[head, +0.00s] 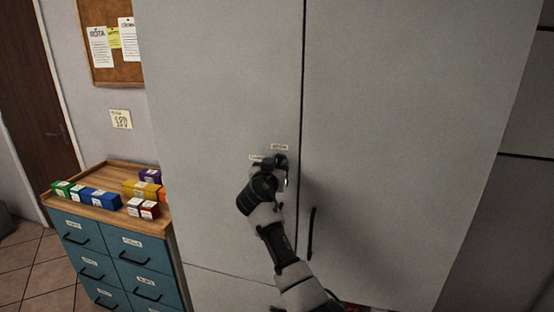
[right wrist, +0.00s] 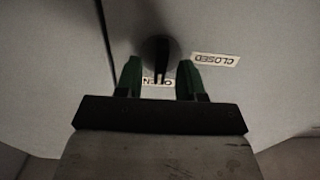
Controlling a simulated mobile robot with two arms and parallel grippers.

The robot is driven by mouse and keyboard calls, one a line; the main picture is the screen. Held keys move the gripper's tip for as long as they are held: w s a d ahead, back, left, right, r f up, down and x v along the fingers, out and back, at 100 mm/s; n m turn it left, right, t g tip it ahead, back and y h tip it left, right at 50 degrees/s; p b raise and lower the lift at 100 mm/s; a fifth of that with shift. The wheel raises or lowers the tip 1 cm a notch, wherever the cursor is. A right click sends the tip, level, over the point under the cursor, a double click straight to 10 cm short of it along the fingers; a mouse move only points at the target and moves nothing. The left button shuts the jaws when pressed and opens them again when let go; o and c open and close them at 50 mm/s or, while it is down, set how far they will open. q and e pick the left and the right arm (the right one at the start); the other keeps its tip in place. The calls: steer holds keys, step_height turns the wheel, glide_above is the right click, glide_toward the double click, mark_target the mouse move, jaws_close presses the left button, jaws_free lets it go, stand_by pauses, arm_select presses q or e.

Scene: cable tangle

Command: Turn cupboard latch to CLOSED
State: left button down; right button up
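The cupboard (head: 400,110) is tall and grey with two doors. Its dark latch (right wrist: 159,55) is a round base with a thin handle. In the right wrist view the handle points at the OPEN label (right wrist: 147,81) and partly covers it. The CLOSED label (right wrist: 215,60) is to one side, clear of the handle. My right gripper (right wrist: 158,72) has its two green fingers apart, one on each side of the handle, with gaps visible. In the head view my right gripper (head: 281,172) is at the latch and hides much of it. My left gripper is not in view.
A blue drawer cabinet (head: 112,240) with a wooden top stands left of the cupboard, with several small coloured boxes (head: 100,197) on it. A dark vertical door handle (head: 311,232) is on the right door, close to my right forearm. A corkboard (head: 108,70) hangs at left.

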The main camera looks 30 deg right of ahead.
steer(key=shift+w+d, duration=0.5)
steer(key=shift+d, duration=0.05)
jaws_close()
